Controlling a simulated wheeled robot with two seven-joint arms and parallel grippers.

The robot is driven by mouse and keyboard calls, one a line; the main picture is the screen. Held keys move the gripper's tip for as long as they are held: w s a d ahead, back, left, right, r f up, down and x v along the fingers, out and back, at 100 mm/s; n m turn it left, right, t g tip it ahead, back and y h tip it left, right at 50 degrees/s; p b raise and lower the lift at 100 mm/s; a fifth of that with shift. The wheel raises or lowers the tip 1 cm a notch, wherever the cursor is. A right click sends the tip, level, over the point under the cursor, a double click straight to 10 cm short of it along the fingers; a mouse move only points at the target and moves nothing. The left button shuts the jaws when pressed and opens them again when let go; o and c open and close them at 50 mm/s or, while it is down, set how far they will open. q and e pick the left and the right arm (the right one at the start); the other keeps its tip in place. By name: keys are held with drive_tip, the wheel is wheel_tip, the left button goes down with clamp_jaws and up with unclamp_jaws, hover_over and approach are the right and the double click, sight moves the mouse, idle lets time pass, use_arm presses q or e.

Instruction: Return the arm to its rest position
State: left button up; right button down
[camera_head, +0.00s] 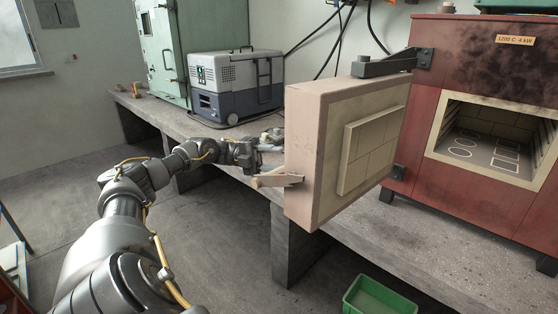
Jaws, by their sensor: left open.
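My left arm (125,205) reaches in from the lower left. My left gripper (270,147) is open at the left edge of the kiln door (304,150), just above the door's handle (277,181). The gripper looks empty, and I cannot tell whether it touches the door. The thick, pale door stands swung open, with its brick-lined inner face toward the right. My right gripper is not in view.
The red kiln (418,150) stands open at the right, its chamber (490,140) showing flat marked outlines on the floor. A grey cool box (238,85) and a green cabinet (163,50) stand behind on the concrete bench (410,255). A green crate (380,296) is at the bottom.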

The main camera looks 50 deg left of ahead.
use_arm(q)
drive_tip(key=shift+w+d+f, duration=0.1)
